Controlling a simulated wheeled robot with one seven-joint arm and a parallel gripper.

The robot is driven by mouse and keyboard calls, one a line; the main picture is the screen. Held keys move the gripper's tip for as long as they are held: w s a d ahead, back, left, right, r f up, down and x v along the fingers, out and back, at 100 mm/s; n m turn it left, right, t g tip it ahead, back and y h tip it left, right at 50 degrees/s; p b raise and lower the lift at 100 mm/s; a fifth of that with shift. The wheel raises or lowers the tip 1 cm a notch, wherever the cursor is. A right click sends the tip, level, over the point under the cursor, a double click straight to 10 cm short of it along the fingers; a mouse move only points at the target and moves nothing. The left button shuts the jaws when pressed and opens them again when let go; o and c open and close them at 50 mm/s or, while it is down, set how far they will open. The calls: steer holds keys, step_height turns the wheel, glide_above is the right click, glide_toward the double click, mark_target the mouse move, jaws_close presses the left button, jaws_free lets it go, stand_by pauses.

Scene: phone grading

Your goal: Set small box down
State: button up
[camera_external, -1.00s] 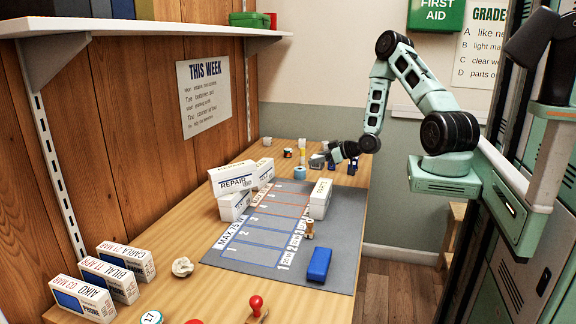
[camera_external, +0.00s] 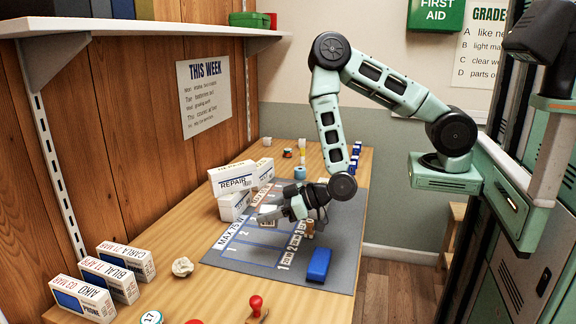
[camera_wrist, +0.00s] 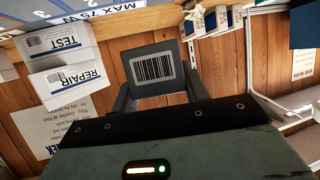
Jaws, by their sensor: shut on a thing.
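My gripper (camera_external: 280,210) is over the middle of the grey mat (camera_external: 248,257), reaching to the left. In the wrist view its two fingers are shut on a small dark box (camera_wrist: 139,63) with a barcode label. In the external view the small box is partly hidden by the gripper and hard to make out. It appears to be held above the mat; the exact gap cannot be told. The mat has blue-lined and orange-lined rows, numbers and "MAX 75 W" lettering.
White REPAIR boxes (camera_external: 232,177) stand beside the mat's far left edge. A blue block (camera_external: 319,264) lies on its near right. Three white named boxes (camera_external: 103,277) stand at the left front, near a crumpled ball (camera_external: 182,267) and a red-knobbed stamp (camera_external: 256,303).

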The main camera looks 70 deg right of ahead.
steer(key=s+a+n+y, duration=0.1)
steer(key=s+a, duration=0.7)
steer(key=a, duration=0.2)
steer(key=n+y, duration=0.1)
glide_above(308, 307)
steer(key=f, duration=0.1)
step_height(308, 307, down, 10)
steer(key=shift+r+p, duration=0.2)
steer(key=shift+p, duration=0.55)
steer(key=shift+f, duration=0.1)
steer(key=shift+f, duration=0.15)
steer(key=o, duration=1)
